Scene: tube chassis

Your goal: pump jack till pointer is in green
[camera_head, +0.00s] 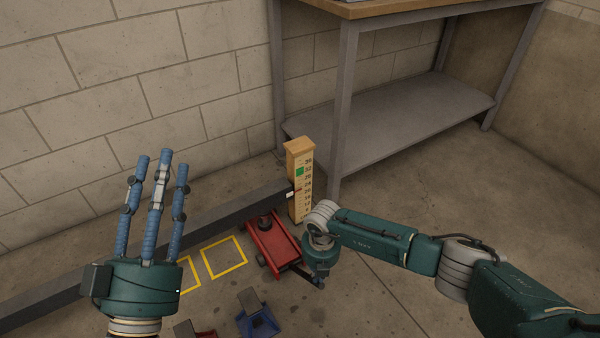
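The red floor jack (281,246) sits on the floor below a long dark steel beam (215,208), its dark saddle near the beam's underside. A wooden gauge post (299,190) stands at the beam's right end, with a green mark (299,171) near its top. A small pointer (291,194) at the beam end lies below the green mark. My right gripper (320,268) is at the jack's right end, by a dark handle part; its fingers are hidden under the hand. My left gripper (156,185) is raised, its blue fingers spread and empty.
A blue stand (260,323) and a red stand (186,329) are at the bottom. Yellow squares (223,257) are marked on the floor left of the jack. A metal workbench (400,118) stands behind. Open floor lies at the right.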

